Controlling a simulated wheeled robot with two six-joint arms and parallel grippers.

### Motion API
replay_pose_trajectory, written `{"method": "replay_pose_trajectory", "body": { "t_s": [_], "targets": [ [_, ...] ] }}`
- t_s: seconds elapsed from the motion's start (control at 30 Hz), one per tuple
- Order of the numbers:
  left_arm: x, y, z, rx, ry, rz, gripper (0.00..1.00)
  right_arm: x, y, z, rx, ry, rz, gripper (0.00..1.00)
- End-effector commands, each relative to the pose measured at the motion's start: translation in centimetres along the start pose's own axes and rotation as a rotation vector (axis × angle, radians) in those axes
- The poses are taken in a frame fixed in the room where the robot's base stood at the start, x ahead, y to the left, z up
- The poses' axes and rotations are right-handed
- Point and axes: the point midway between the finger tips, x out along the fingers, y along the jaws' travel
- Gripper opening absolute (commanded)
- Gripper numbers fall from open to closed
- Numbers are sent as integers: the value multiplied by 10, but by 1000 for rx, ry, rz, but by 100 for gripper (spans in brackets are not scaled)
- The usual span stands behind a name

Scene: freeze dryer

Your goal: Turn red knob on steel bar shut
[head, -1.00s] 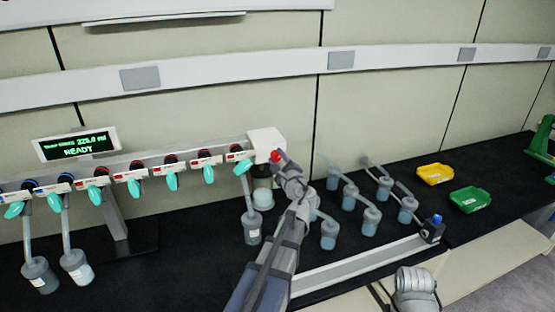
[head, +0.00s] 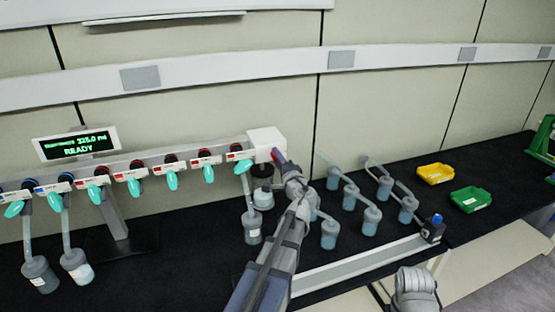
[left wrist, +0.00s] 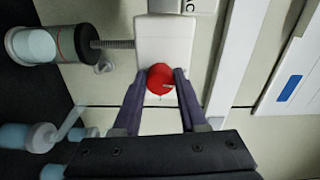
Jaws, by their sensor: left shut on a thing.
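The red knob (left wrist: 160,79) sits on the white end block of the steel bar. In the left wrist view my left gripper (left wrist: 163,84) has a finger on either side of the knob and is shut on it. In the head view my left gripper (head: 277,157) is at the end block (head: 265,140), and its fingers hide most of the knob. The steel bar (head: 150,157) runs left from the block and carries several valves with teal handles. My right gripper (head: 415,290) shows at the bottom right, and its jaw state is unclear.
Flasks with tubes hang from the bar, one (head: 252,228) close left of my left arm. Several loose flasks (head: 329,235) stand right of the arm, behind a long rail (head: 365,262).

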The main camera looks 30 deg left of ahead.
Motion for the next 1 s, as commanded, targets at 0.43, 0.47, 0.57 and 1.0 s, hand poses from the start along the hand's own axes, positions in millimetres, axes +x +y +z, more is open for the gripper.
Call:
{"method": "replay_pose_trajectory", "body": {
  "t_s": [0.43,0.47,0.57,1.0],
  "targets": [
    [-1,1,1,-109,-1,2,0,1,0,0,0,0,0,50],
    [-1,1,1,-110,-1,2,0,1,0,0,0,0,0,50],
    [-1,1,1,-112,-1,2,0,1,0,0,0,0,0,50],
    [-1,1,0,-111,-1,2,62,1,0,0,0,0,0,50]
  ]
}}
